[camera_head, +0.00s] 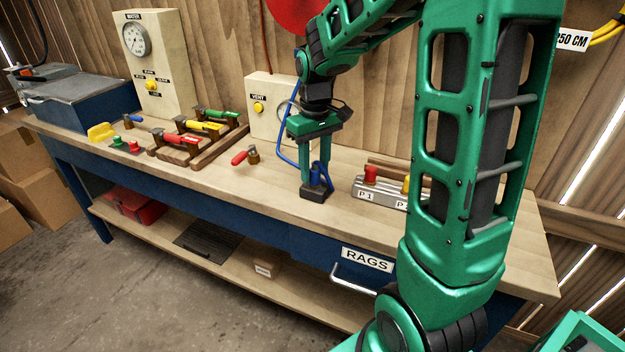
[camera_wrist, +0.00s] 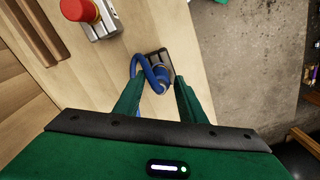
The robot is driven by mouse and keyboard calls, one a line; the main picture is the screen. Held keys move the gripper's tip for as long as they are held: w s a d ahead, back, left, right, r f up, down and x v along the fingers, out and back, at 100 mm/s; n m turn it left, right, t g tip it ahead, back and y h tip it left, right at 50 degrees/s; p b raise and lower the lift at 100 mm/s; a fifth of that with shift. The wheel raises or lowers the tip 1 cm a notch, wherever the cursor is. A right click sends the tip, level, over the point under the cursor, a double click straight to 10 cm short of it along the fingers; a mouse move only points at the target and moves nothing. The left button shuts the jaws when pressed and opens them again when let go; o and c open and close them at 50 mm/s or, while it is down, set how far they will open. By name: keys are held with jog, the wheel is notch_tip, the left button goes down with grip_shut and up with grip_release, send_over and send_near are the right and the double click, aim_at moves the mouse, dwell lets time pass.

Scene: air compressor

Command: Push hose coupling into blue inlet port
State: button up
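The hose coupling (camera_wrist: 163,74) is blue and stands in a small dark block (camera_head: 313,196) on the bench. The blue hose (camera_head: 284,150) loops from it up beside my arm. My gripper (camera_head: 314,180) points down over the dark block. In the wrist view its fingers (camera_wrist: 159,84) are apart on either side of the coupling, with some gap visible; contact is not clear. A grey port block (camera_head: 373,190) to the right carries a red port (camera_head: 371,174) and a yellow port (camera_head: 406,185). No blue port shows; my arm hides the block's right end.
A red-handled valve piece (camera_head: 245,156) lies left of the gripper. A VENT panel (camera_head: 268,108) stands behind. Coloured-handle valves (camera_head: 200,127) sit on a wooden rack farther left. The bench front near the RAGS drawer (camera_head: 366,259) is clear.

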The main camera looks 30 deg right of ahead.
aim_at(315, 168)
grip_shut()
jog(key=shift+r, duration=0.1)
jog(key=shift+r, duration=2.55)
